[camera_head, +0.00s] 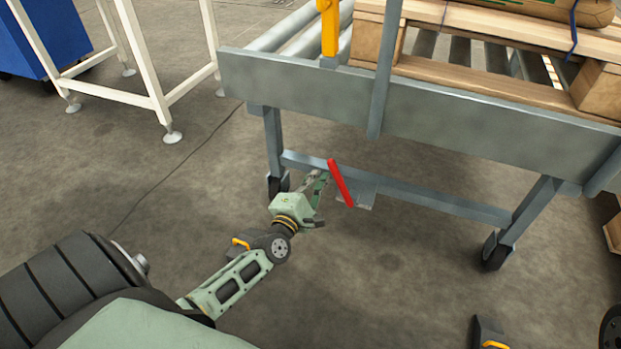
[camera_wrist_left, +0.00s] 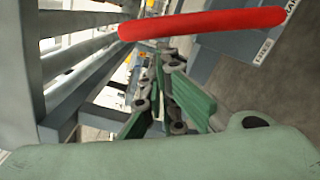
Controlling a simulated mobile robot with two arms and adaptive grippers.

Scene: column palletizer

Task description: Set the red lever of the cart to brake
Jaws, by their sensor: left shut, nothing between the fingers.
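The red lever (camera_head: 341,183) sits on a grey bracket (camera_head: 362,193) on the lower crossbar of the cart (camera_head: 420,198). It tilts, with its upper end to the left in the head view. My left gripper (camera_head: 322,175) is shut and empty, just left of the lever near its upper end. In the left wrist view the lever (camera_wrist_left: 205,22) lies across the top, beyond the green fingers (camera_wrist_left: 170,95). I cannot tell whether the fingers touch it. Labels on the bracket show at the upper right of the wrist view, partly cut off.
The cart carries a roller bed with a wooden pallet (camera_head: 480,70) above the lever. A yellow post (camera_head: 329,28) stands at its edge. A white frame table (camera_head: 155,95) and a blue box (camera_head: 45,38) are at the upper left. The floor before the cart is mostly open.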

